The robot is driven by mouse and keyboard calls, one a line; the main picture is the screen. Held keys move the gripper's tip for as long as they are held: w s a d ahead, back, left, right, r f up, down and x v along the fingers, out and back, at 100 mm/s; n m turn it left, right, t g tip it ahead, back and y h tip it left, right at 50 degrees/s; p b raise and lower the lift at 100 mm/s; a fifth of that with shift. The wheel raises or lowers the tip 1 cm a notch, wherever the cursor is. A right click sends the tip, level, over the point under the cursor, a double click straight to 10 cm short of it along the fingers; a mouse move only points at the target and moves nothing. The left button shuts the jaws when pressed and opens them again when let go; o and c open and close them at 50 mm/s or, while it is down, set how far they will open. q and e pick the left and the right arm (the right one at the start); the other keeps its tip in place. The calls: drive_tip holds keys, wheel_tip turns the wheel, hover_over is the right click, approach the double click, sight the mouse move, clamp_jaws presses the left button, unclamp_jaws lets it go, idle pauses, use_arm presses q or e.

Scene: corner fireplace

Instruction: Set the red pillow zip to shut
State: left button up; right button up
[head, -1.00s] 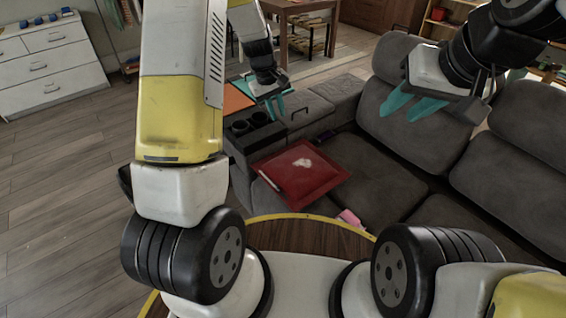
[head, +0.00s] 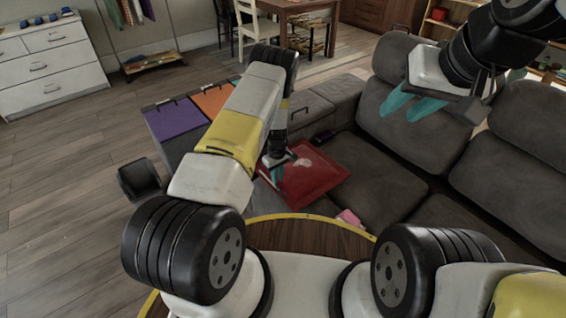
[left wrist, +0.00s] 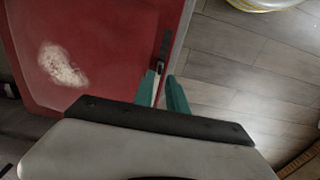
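The red pillow (head: 312,178) lies flat on the grey sofa, with a pale patch on top; it also fills the upper left of the left wrist view (left wrist: 105,45). Its zip (left wrist: 164,45) runs along the edge, with a dark pull lying on it. My left gripper (head: 273,172) is down at the pillow's left edge. In the left wrist view its teal fingers (left wrist: 161,78) are a little apart, tips beside the lower end of the dark pull. I cannot tell whether they touch it. My right gripper (head: 410,106) is open and empty above the sofa seat.
A pink item (head: 348,217) lies near the pillow's front corner. Purple (head: 175,119) and orange (head: 214,99) panels lie beyond my left arm. Sofa seat to the right is clear.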

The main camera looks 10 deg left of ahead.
sight(278, 185)
use_arm(q)
wheel_tip(278, 185, down, 5)
drive_tip(key=shift+f, duration=0.1)
idle(0.3)
clamp_jaws()
idle(1.3)
